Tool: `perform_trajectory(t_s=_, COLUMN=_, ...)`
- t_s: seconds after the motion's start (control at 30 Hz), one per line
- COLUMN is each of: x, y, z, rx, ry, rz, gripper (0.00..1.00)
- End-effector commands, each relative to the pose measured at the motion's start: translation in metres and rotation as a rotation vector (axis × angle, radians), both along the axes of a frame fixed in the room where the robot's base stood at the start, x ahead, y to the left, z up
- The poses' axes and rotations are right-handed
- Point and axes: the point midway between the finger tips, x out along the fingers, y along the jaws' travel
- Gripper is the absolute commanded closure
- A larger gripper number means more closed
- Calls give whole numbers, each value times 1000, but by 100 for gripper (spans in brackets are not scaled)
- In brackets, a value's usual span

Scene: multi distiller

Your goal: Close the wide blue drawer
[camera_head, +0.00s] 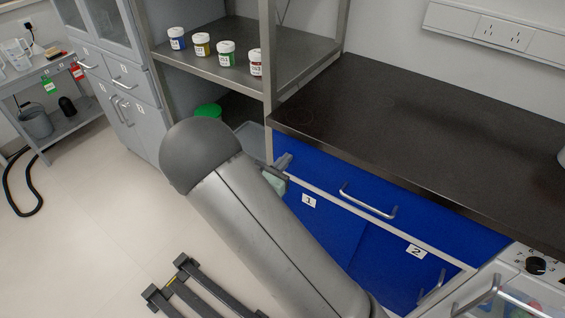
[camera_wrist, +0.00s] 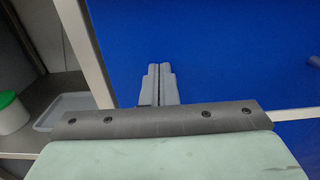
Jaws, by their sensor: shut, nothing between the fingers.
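The wide blue drawer (camera_head: 400,212) is under the dark countertop, with a silver bar handle (camera_head: 368,202) across its front. Its front looks close to flush with the cabinet, but I cannot tell whether a small gap is left. My gripper (camera_head: 284,161) is at the left end of the drawer front, beside the metal shelf post, well left of the handle. In the wrist view my gripper (camera_wrist: 160,70) has its two fingers together and empty, pointing at the blue front (camera_wrist: 225,50). I cannot tell whether the fingertips touch it. My arm hides part of the cabinet below.
Blue doors labelled 1 and 2 (camera_head: 395,268) are below the drawer. The dark countertop (camera_head: 420,140) is mostly clear. A metal shelf (camera_head: 300,55) with several jars stands at left. A white appliance with a knob (camera_head: 536,265) is at lower right. The floor (camera_head: 90,230) at left is open.

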Motion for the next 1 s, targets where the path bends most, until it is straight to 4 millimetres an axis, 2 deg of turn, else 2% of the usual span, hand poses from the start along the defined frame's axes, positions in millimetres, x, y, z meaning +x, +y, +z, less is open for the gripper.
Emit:
perform_trajectory(t_s=0.2, x=6, y=-5, z=4, rx=-2, ry=-11, rz=-5, gripper=100)
perform_trajectory(t_s=0.37, x=0, y=0, z=5, rx=-1, ry=-11, rz=-5, gripper=100)
perform_trajectory(t_s=0.57, x=-30, y=20, z=5, rx=-1, ry=-6, rz=-7, gripper=100)
perform_trajectory(t_s=0.8, x=-75, y=57, z=2, rx=-1, ry=-4, rz=-7, gripper=100)
perform_trajectory(t_s=1.0, x=-99, y=77, z=1, rx=0, ry=-4, rz=-9, gripper=100)
